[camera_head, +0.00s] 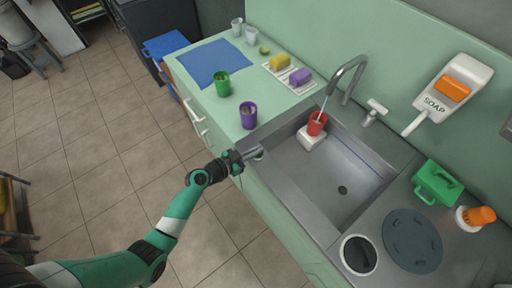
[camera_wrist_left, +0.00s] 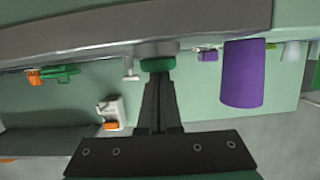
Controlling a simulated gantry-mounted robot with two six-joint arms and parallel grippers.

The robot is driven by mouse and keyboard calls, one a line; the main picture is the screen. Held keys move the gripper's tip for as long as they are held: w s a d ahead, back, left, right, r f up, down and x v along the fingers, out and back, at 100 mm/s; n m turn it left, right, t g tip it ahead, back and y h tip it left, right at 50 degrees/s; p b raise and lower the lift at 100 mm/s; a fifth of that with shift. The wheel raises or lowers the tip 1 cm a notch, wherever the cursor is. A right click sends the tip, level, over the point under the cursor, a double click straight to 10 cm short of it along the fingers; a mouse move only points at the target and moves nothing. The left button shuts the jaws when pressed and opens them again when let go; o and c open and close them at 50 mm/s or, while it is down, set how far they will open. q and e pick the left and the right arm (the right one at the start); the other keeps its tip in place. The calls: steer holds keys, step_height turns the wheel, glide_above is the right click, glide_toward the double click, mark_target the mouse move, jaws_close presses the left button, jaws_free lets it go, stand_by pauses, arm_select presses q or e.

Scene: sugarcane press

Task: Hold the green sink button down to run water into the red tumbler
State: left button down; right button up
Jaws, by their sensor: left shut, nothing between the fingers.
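The red tumbler (camera_head: 317,124) stands upright on a small white block (camera_head: 311,138) in the sink (camera_head: 345,170), under the tap (camera_head: 343,78). A thin pale stream of water runs from the tap's mouth down into the tumbler. My left gripper (camera_head: 256,154) is shut and empty at the front edge of the sink. The green button (camera_wrist_left: 157,64) shows in the left wrist view, right at my closed fingertips (camera_wrist_left: 160,80), which appear to press on it. In the head view the fingertips mostly hide the button. My right gripper is not in view.
A purple cup (camera_head: 248,115) and a green cup (camera_head: 222,83) stand on the counter left of the sink, the purple one closest to my gripper. A blue mat (camera_head: 214,62) and sponges lie behind. A green box (camera_head: 436,182) stands right of the sink.

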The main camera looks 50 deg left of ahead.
arm_select(q)
steer(key=shift+s+d+f, duration=0.15)
steer(key=shift+s+f, duration=0.05)
steer(key=shift+f, duration=0.35)
steer(key=shift+r+p, duration=0.4)
steer(key=shift+r, duration=0.15)
steer(key=r+p, duration=0.3)
steer(key=r, duration=0.1)
steer(key=shift+s+r, duration=0.1)
steer(key=shift+s, duration=0.2)
steer(key=v, duration=0.9)
steer(key=shift+p, duration=0.3)
steer(key=shift+w+r, duration=0.1)
steer(key=shift+w, duration=0.1)
